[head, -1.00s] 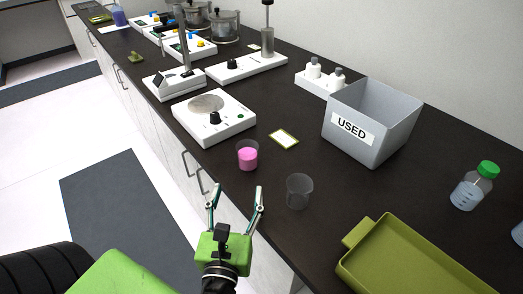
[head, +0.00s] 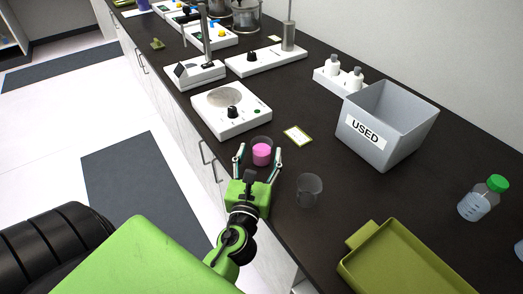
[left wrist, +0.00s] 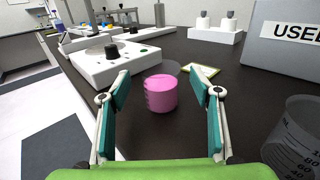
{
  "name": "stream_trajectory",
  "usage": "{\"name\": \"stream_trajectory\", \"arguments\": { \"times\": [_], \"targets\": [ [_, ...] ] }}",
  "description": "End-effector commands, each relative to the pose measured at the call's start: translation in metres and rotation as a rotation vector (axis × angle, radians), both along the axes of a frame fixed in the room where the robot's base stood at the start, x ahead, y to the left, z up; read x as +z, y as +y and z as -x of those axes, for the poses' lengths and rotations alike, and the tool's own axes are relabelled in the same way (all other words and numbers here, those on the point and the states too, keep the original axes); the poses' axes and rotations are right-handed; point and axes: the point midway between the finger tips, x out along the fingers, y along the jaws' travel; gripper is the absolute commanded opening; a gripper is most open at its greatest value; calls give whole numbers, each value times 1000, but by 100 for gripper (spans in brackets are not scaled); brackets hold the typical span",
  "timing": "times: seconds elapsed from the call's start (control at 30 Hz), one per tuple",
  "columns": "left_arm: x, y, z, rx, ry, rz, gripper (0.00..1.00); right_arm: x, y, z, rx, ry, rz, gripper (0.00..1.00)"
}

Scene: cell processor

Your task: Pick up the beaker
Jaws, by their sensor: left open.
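A clear beaker with pink liquid (head: 262,154) stands upright on the dark counter. It also shows in the left wrist view (left wrist: 161,94), centred between and just beyond my fingers. My left gripper (head: 259,161) is open, with one finger on each side of that beaker; I cannot tell whether either touches it. A second, empty clear beaker (head: 309,190) stands to the right of my left gripper; its graduated side shows at the right edge of the left wrist view (left wrist: 295,140). My right gripper is not in view.
A white hotplate (head: 230,112) stands behind the pink beaker, with a small green-edged card (head: 298,136) to its right. A grey bin marked USED (head: 388,125), a green tray (head: 405,268) and a green-capped bottle (head: 482,198) stand to the right. The counter's front edge is close.

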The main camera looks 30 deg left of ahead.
Motion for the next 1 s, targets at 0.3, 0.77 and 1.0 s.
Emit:
{"name": "stream_trajectory", "arguments": {
  "times": [0.3,0.77,1.0],
  "targets": [
    [3,15,-31,-1,-1,-1,58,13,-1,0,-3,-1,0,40],
    [2,15,-31,-1,-1,-1,14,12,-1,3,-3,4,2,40],
    [4,15,-31,-1,-1,0,14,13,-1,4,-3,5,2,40]
  ]
}}
